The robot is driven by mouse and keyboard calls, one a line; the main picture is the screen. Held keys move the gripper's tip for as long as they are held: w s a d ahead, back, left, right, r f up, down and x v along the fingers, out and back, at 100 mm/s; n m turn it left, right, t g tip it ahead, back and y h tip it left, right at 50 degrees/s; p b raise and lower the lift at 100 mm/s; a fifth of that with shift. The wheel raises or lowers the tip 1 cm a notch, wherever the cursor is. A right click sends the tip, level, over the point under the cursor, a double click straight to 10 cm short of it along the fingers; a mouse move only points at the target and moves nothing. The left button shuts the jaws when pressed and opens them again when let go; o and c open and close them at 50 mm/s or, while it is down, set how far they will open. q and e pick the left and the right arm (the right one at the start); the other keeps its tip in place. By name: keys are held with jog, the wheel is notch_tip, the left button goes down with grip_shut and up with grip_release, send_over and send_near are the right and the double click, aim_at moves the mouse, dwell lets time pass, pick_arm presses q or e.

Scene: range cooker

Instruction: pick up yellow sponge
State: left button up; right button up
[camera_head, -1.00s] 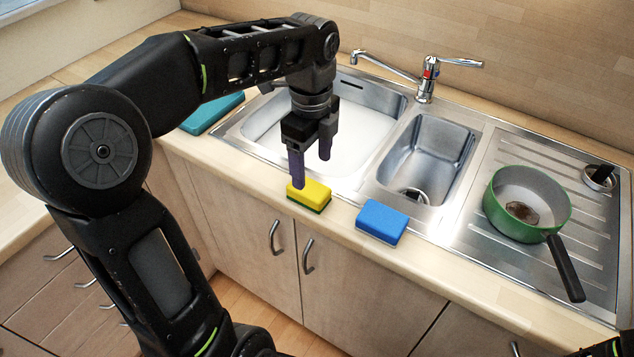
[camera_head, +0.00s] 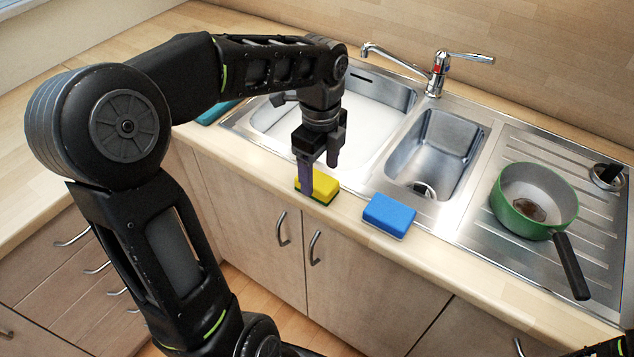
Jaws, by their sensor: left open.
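A yellow sponge (camera_head: 324,184) with a dark green underside lies on the wooden counter strip in front of the large sink basin. My left gripper (camera_head: 319,174) is open and points down at the sponge. Its near, purplish finger overlaps the sponge's left part in the picture. Its other finger shows behind the sponge, on the sink side. I cannot tell whether either finger touches the sponge. The near finger hides part of the sponge. My right gripper is not in view; only a piece of my right arm shows in the bottom right corner.
A blue sponge (camera_head: 388,216) lies to the right on the same strip. A green pot (camera_head: 535,200) stands on the drainboard (camera_head: 480,229). The faucet (camera_head: 437,75) rises behind the basins. A teal item (camera_head: 217,112) lies partly hidden behind my left arm.

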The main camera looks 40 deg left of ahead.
aim_at(320, 180)
pick_arm(q)
notch_tip(320, 180, down, 4)
jog(key=shift+r, duration=0.25)
jog(key=shift+c, duration=0.4)
jog(key=c, duration=1.3)
jog(key=shift+r, duration=0.1)
notch_tip(320, 180, up, 10)
jog(key=shift+f, duration=0.1)
dwell(0.4)
